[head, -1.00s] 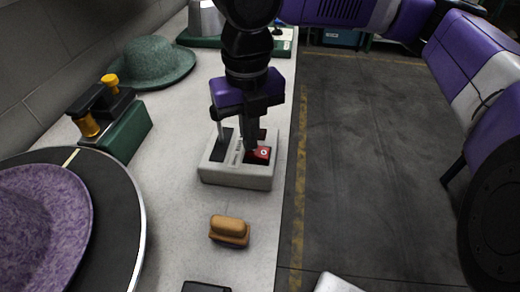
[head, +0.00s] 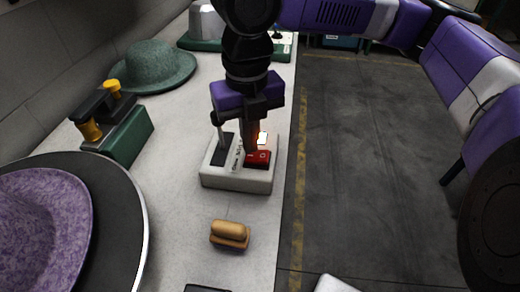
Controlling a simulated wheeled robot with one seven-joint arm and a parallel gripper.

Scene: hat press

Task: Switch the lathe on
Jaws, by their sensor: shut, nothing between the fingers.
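The pale control box (head: 236,179) sits on the bench below my gripper. It has a lever in a dark slot (head: 221,150) on its left and a red switch (head: 258,160) on its right. A lamp (head: 262,138) behind the switch glows bright orange-white. My gripper (head: 251,148) points down, shut and empty, with its tips at the red switch; I cannot tell whether they touch it. At the left, a large dark disc (head: 128,213) carries a purple felt hat (head: 45,225); part of both is cut off by the picture edge.
A wooden-handled brush (head: 229,234) lies in front of the box. A green block with amber knobs (head: 128,140) and a green hat (head: 152,64) stand behind at left. Free floor (head: 370,150) lies right of the bench.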

